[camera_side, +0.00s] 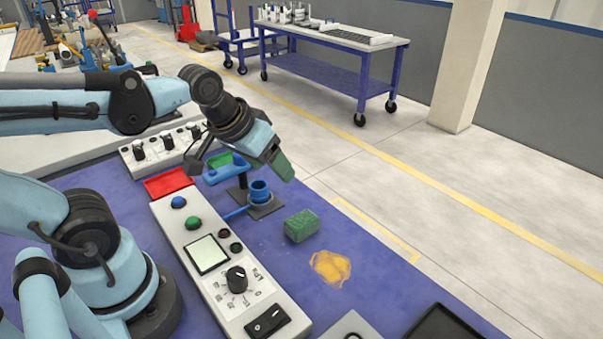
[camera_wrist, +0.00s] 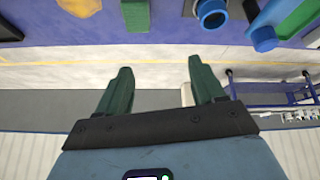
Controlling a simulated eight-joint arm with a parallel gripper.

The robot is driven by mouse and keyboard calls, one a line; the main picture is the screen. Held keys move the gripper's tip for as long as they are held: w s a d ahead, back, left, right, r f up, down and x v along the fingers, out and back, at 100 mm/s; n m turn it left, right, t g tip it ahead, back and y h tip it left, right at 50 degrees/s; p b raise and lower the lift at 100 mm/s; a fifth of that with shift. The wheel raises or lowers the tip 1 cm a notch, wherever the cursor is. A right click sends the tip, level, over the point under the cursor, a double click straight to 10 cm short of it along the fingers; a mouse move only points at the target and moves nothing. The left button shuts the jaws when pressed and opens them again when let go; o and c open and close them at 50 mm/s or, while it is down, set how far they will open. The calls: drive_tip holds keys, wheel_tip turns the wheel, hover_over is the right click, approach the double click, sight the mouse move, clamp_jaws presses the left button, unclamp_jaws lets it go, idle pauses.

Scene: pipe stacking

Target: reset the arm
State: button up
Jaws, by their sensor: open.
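My gripper (camera_side: 281,166) is raised above the far part of the blue work table (camera_side: 135,165), tilted down to the right, with green fingers. In the wrist view my gripper (camera_wrist: 160,66) has its two fingers spread apart with nothing between them. A blue pipe piece (camera_side: 259,191) stands upright on a dark base below the gripper; its open end shows in the wrist view (camera_wrist: 212,13). Nearer the camera lie a green block (camera_side: 301,226), also in the wrist view (camera_wrist: 135,14), and a flat yellow-orange item (camera_side: 331,267). The gripper touches none of these.
A white control panel (camera_side: 207,253) with buttons and a dial stands beside my arm's base. A red tray (camera_side: 168,183) and a blue holder with a green inside (camera_side: 224,170) sit behind it. A wheeled blue cart (camera_side: 335,40) stands on the floor beyond; the floor between is clear.

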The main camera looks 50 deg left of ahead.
drive_tip(key=shift+s+d+f+m+t, duration=0.2)
drive_tip(key=shift+d+m+t, duration=0.45)
drive_tip(key=shift+m, duration=0.55)
